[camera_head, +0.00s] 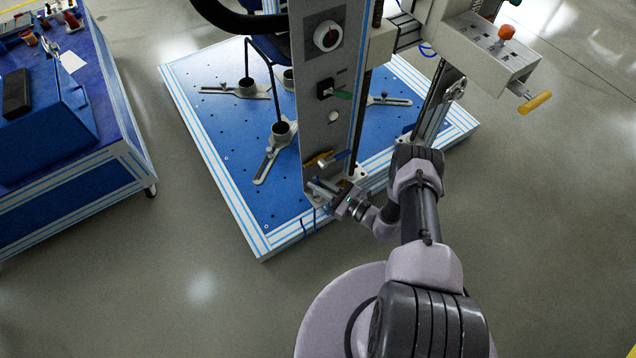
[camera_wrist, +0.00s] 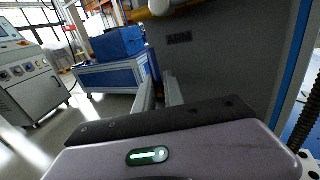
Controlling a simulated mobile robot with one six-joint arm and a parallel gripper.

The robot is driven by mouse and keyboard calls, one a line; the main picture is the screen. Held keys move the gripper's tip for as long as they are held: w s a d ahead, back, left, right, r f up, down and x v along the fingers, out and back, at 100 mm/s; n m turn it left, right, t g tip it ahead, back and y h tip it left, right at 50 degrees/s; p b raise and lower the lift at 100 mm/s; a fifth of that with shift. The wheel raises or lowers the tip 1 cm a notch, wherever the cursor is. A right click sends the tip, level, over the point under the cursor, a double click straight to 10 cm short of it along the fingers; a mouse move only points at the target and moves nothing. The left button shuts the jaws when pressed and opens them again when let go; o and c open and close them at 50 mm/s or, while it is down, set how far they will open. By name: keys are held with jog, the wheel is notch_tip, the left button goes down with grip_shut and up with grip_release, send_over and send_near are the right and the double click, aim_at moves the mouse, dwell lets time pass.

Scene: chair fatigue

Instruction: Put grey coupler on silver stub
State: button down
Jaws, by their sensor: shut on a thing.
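My gripper (camera_head: 322,188) is at the foot of the grey machine column, with its fingers pointing left across the column's front face. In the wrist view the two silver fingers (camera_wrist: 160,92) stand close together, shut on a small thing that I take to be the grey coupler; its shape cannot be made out. A pale silver cylinder end (camera_wrist: 168,7), possibly the silver stub, shows at the top edge of the wrist view before a yellow bar. In the head view a short silver piece (camera_head: 322,164) sits just above the fingers, apart from them.
The grey column (camera_head: 318,100) rises from a blue perforated base (camera_head: 225,125) with several slotted clamps. A yellow part (camera_head: 317,158) lies close above my gripper. A control box with an orange knob (camera_head: 506,32) hangs upper right. A blue cart (camera_head: 110,140) stands left; the floor between is clear.

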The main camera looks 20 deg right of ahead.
jog(key=shift+f, duration=1.05)
jog(key=c, duration=1.4)
grip_release()
jog(key=shift+o, duration=0.2)
jog(key=p+v, duration=0.3)
jog(key=v, duration=1.4)
jog(key=shift+s+d, duration=0.15)
